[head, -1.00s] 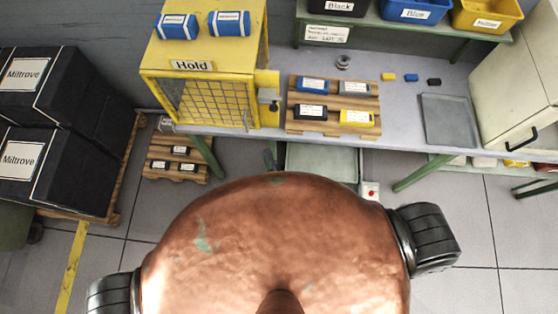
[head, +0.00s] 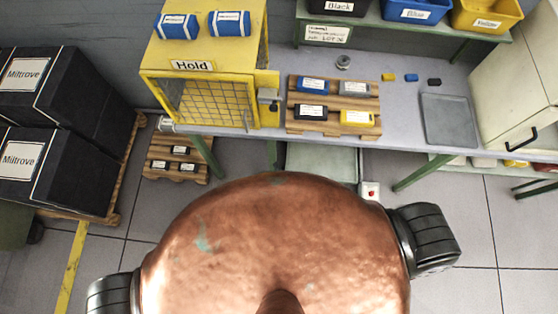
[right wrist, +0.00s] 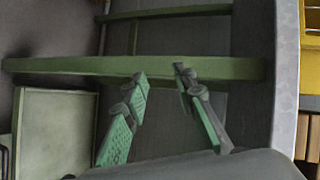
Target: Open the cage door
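The yellow cage (head: 203,67) marked "Hold" stands on the left part of the workbench. Its mesh door (head: 212,103) faces me and looks closed. A grey latch or handle (head: 268,97) sits at the right side of the door. My right gripper (right wrist: 161,76) is open in the right wrist view, with nothing between its green-padded fingers. It is below the bench, beside the bench's edge. A yellow part of the cage also shows there at the upper right (right wrist: 311,50). In the head view my body hides nearly all of the gripper. My left gripper is not seen.
A wooden pallet with several labelled blocks (head: 331,131) lies right of the cage. Blue packs (head: 229,23) lie on the cage top. A grey tray (head: 448,120) and cream cabinet (head: 515,75) are farther right. A green bench bar (right wrist: 200,68) crosses behind the gripper.

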